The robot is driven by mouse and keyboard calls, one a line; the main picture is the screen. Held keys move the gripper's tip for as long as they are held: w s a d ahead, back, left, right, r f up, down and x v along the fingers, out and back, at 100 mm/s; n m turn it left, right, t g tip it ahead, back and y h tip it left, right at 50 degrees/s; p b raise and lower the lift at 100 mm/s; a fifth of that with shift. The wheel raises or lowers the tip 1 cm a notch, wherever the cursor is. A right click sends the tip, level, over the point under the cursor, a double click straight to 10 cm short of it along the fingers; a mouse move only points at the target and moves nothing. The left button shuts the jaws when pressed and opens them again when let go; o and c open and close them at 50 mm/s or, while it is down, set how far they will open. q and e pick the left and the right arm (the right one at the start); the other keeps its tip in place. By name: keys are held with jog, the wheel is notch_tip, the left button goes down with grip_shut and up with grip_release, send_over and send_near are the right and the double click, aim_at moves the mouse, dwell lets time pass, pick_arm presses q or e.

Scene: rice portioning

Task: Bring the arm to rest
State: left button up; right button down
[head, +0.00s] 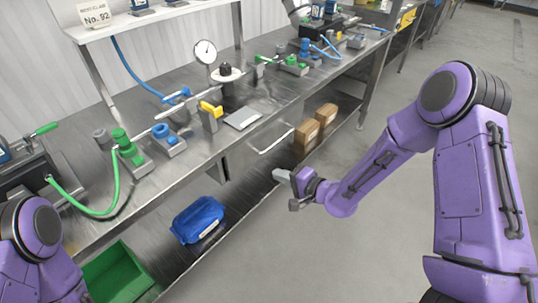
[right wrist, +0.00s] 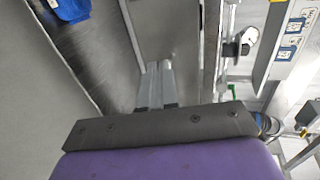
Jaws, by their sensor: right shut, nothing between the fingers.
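My right gripper (head: 281,176) hangs at the end of my purple right arm, in front of the metal workbench (head: 190,185) and below its top. Its fingers are shut with nothing between them. In the right wrist view the two grey fingers (right wrist: 158,68) lie side by side, the bench's metal front behind them. It appears apart from the bench. Part of my left arm shows at the lower left of the head view; its gripper is out of sight.
The bench top holds a dial gauge (head: 205,51), green and blue valve fittings and hoses. The lower shelf has a blue bin (head: 198,219), a green crate (head: 118,275) and cardboard boxes (head: 306,134). Open grey floor lies around my right arm.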

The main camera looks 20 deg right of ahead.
jog(key=s+d+f+n+g+h, duration=0.3)
jog(key=s+d+f+h, duration=0.25)
jog(key=s+f, duration=0.4)
jog(key=s+d+f+n+g+h, duration=0.1)
jog(key=s+f+g+h, duration=0.1)
jog(key=s, duration=0.9)
jog(key=s+d+f+n+g+h, duration=0.1)
jog(key=s+d+f+g+h, duration=0.1)
jog(key=s+f, duration=0.5)
jog(key=s+g+h, duration=0.1)
jog(key=s+g, duration=0.1)
jog(key=s, duration=0.2)
jog(key=shift+s+d+f+g, duration=0.2)
jog(key=shift+f+g, duration=0.05)
jog(key=shift+g, duration=0.05)
